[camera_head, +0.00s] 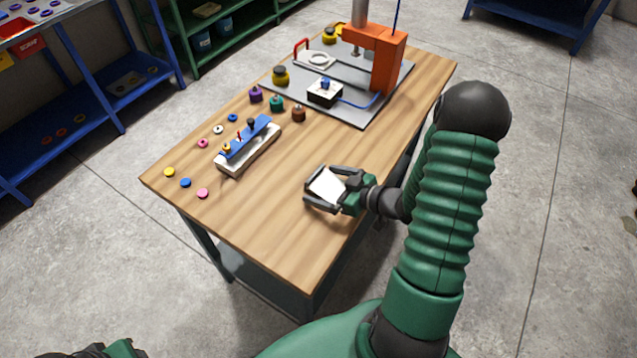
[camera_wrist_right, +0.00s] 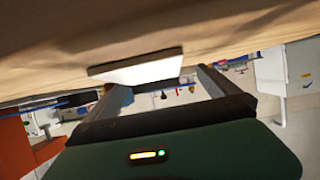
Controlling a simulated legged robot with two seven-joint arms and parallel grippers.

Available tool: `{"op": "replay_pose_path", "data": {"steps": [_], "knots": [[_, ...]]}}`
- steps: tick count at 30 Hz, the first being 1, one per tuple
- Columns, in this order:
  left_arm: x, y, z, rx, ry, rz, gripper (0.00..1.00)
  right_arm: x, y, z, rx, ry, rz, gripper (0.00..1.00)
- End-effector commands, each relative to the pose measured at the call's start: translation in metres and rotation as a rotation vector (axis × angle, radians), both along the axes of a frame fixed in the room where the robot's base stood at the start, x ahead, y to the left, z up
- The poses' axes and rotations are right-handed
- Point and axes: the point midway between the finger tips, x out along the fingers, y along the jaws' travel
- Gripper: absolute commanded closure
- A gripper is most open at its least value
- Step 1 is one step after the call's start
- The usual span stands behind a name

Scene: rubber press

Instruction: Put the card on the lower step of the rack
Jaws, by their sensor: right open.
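The white card (camera_head: 327,187) lies near the right side of the wooden table. My right gripper (camera_head: 320,189) is open, with one finger on each side of the card. In the right wrist view the card (camera_wrist_right: 136,69) shows between the fingers, close to the tabletop; contact with the fingers is not clear. The rack (camera_head: 247,150) is left of the card, with a blue upper part above a white lower step. Small yellow, red and dark pieces stand on its blue part. My left gripper (camera_head: 105,351) is partly in view at the bottom left edge; its fingers are unclear.
The orange press (camera_head: 380,65) stands on a grey plate (camera_head: 345,112) at the table's far end. Purple, teal and brown knobbed pieces stand before it. Several coloured discs lie left of the rack. The wooden table (camera_head: 265,225) is clear between rack and card.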

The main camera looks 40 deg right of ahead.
Motion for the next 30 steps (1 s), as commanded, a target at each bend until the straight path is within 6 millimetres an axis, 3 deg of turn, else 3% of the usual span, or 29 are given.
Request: {"op": "replay_pose_path", "data": {"steps": [8, 9, 24, 30], "knots": [[0.0, -0.0005, -0.0006, 0.0, 0.0, -0.001, 0.64, 0.0082, 0.0017, -0.0039, 0.0, 0.0, -0.002, 0.0], [0.0, -0.0005, -0.0006, 0.0, 0.0, -0.002, 0.64, 0.0079, 0.0017, -0.0039, 0.0, 0.001, -0.002, 0.08], [0.0, -0.0003, -0.0006, 0.0, 0.0, -0.001, 0.64, 0.0079, 0.0022, -0.0037, 0.001, 0.0, 0.0, 0.74], [0.0, -0.0004, -0.0003, 0.0, 0.0, -0.001, 0.64, 0.0081, 0.0021, -0.0026, 0.0, -0.001, -0.001, 0.76]]}}
